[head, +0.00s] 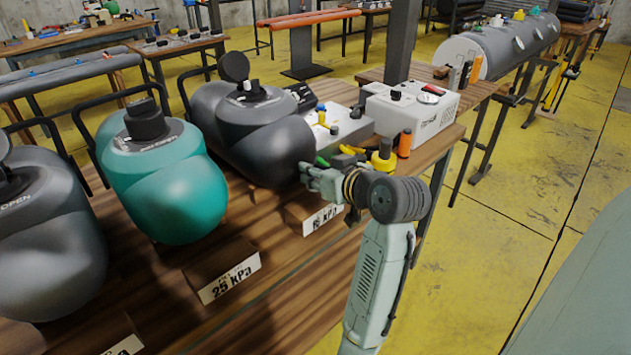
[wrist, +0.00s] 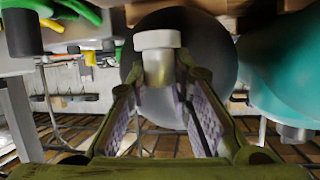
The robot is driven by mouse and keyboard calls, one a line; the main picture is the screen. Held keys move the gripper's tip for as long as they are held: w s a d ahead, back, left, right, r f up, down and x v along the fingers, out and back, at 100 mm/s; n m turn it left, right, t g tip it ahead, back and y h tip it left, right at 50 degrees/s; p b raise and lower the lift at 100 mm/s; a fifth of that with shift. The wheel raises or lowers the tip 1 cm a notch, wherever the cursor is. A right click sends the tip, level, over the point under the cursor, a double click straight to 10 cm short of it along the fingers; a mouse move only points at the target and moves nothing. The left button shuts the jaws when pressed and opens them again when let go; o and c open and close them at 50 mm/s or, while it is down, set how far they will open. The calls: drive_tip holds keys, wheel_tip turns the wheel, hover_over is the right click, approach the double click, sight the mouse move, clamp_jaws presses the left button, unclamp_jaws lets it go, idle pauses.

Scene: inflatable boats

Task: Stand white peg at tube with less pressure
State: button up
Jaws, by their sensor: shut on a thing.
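My gripper (head: 312,175) is beside the near end of the dark grey tube (head: 285,140), above the table's front edge. The head view does not show the held peg clearly. A teal tube (head: 175,200) lies to the left, with a block marked 25 kPa (head: 230,275). The block by the dark tube (head: 322,218) has a kPa label, its digits hard to read.
Another grey tube (head: 50,240) marked OPEN lies at far left. Yellow floor (head: 530,190) is open to the right.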

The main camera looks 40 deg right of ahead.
drive_tip(key=shift+f+p, duration=0.4)
drive_tip(key=shift+f, duration=1.35)
drive_tip(key=shift+f, duration=0.1)
drive_tip(key=o, duration=0.9)
drive_tip(key=shift+o, duration=0.2)
drive_tip(key=shift+s, duration=0.15)
drive_tip(key=b+v, duration=0.2)
drive_tip(key=v, duration=0.9)
drive_tip(key=shift+s+r, duration=0.25)
drive_tip(key=shift+s, duration=0.05)
drive_tip(key=shift+a, duration=0.15)
